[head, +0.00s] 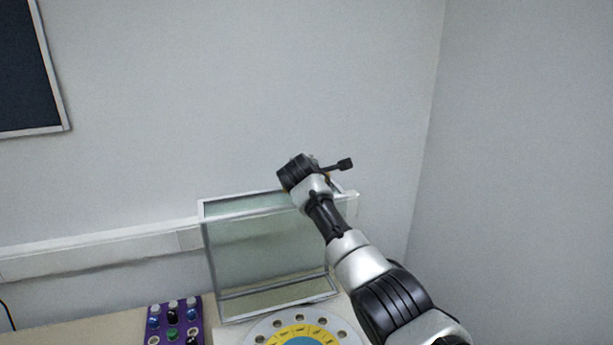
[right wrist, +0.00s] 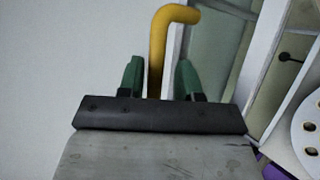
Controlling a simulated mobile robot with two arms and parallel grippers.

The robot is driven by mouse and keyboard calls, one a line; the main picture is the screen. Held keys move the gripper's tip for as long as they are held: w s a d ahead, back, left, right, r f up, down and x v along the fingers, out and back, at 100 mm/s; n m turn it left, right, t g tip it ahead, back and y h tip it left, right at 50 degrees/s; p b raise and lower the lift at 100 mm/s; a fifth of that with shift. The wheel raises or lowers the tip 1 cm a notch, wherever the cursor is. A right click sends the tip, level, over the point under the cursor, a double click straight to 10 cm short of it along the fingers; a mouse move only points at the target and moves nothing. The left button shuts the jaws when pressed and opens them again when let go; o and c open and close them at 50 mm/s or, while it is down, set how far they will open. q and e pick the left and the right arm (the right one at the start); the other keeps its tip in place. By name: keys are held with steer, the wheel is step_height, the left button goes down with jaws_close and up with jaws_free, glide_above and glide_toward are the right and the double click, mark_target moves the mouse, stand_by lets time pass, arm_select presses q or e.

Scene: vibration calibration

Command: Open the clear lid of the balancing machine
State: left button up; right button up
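The clear lid (head: 265,250), a glassy panel in a white frame, stands upright behind the machine's round white disc (head: 262,326) with its yellow ring. My right arm reaches to the lid's upper right corner in the head view. In the right wrist view my right gripper (right wrist: 158,68) is open, with its green fingers on either side of the yellow handle (right wrist: 157,45). Gaps show between the handle and both fingers. Part of the lid's frame (right wrist: 262,60) shows to the right. The fingertips are hard to make out in the head view. My left gripper is not in view.
A purple box with knobs (head: 174,322) sits on the table (head: 90,335) left of the machine. A white wall rail (head: 100,245) runs behind. A dark board (head: 25,70) hangs at upper left. A side wall rises at the right.

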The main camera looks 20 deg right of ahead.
steer(key=shift+o, duration=0.3)
steer(key=shift+r, duration=0.1)
steer(key=shift+a, duration=0.1)
steer(key=shift+s+a+r+b, duration=0.25)
steer(key=shift+s+b, duration=0.15)
steer(key=shift+s, duration=0.15)
steer(key=b+v, duration=0.3)
steer(key=v, duration=0.6)
steer(key=shift+s+b, duration=0.2)
steer(key=shift+b, duration=0.1)
steer(key=shift+r, duration=0.1)
